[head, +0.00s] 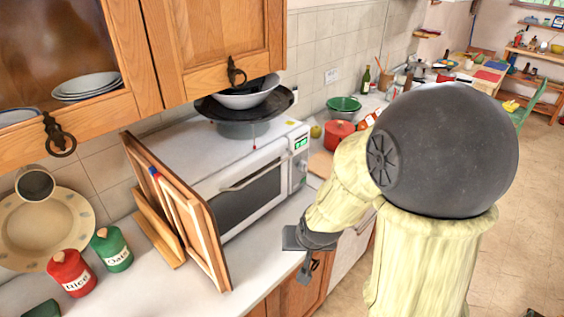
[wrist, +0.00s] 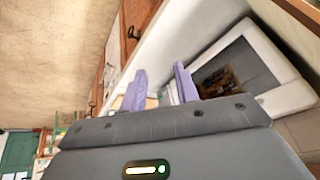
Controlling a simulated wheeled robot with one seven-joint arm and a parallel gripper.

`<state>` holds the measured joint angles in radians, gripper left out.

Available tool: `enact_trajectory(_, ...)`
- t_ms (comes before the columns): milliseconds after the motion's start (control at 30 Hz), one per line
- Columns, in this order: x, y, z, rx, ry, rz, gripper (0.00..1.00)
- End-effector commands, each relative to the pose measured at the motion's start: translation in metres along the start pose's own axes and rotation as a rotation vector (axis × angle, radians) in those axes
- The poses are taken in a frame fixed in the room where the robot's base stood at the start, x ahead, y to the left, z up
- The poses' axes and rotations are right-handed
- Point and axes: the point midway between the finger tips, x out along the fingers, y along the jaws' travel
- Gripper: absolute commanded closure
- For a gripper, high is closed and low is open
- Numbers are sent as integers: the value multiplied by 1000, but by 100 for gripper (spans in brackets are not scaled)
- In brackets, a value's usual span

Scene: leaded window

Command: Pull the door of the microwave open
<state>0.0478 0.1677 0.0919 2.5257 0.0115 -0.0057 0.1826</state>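The white microwave (head: 200,150) stands on the counter, and its door (head: 250,195) with a dark window looks shut. A pale bar handle (head: 255,168) runs along the door's upper part. A green-lit control panel (head: 300,145) is at its right end. In the wrist view the microwave's front (wrist: 245,62) appears turned, to the right of my fingers. My gripper (head: 303,268) is in front of the microwave near the counter's front edge, apart from the handle. In the wrist view my gripper's two purple fingers (wrist: 161,88) are spread with nothing held between them.
Upright wooden boards (head: 190,215) lean beside the microwave's left end, partly in front of it. A bowl (head: 248,95) and dark pan sit on top. Red (head: 72,272) and green (head: 112,249) jars stand at left. Wooden wall cabinets (head: 215,45) hang above. Floor at right is clear.

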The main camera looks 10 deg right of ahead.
Motion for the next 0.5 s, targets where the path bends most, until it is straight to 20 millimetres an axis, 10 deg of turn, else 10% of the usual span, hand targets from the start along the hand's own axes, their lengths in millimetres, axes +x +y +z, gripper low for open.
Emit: enact_trajectory(500, 87, -60, -97, 548, 468, -369, 69)
